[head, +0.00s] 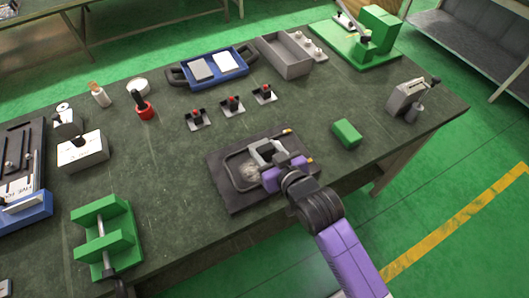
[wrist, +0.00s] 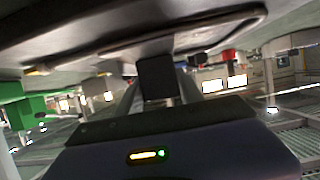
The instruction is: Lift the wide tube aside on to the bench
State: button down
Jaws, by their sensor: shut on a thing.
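The wide tube (head: 229,171) shows in the head view as a dark, round-cornered bent outline over a dark flat board (head: 222,192) near the bench's front edge. It seems to show in the wrist view as a curved grey rim (wrist: 262,15). My gripper (head: 264,153) is over the right part of the board, shut on the tube. In the wrist view the dark end of my gripper (wrist: 155,80) meets the underside of a grey surface. The grip point itself is mostly hidden. I cannot tell whether the tube is clear of the board.
A green block (head: 346,133) lies right of the board. Several red-knobbed switches (head: 232,104) stand behind it. A green stand (head: 106,235) is at front left, and a blue tray (head: 215,70) is at the back. Bare bench (head: 170,170) lies left of the board.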

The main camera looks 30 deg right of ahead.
aim_at(266, 148)
notch_tip(266, 148, up, 20)
dwell(0.5)
